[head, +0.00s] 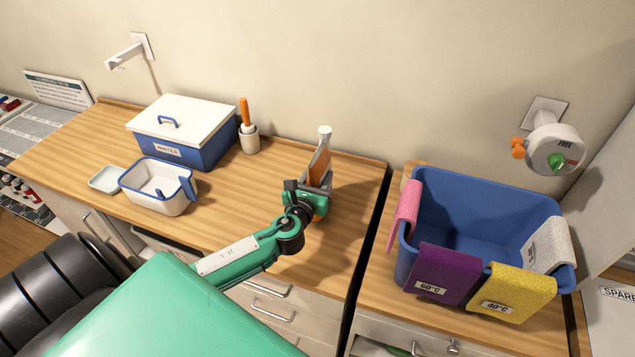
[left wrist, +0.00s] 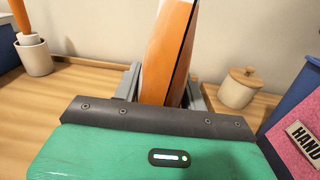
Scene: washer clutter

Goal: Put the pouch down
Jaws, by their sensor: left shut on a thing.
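The pouch (head: 320,159) is orange with a pale top and stands roughly upright over the right part of the wooden counter (head: 345,235). My left gripper (head: 317,184) is shut on it. In the left wrist view the orange pouch (left wrist: 167,50) rises between the two grey fingers (left wrist: 163,90), leaning slightly. Its lower end is partly hidden by my gripper, and I cannot tell whether it touches the counter. My right gripper is not in view.
A blue box with white lid (head: 185,130), a white-blue tub (head: 158,188) and a cup with an orange-handled tool (head: 249,140) stand left. A blue basin (head: 480,205) with coloured cloths stands right, beyond a dark gap. The counter's front right is clear.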

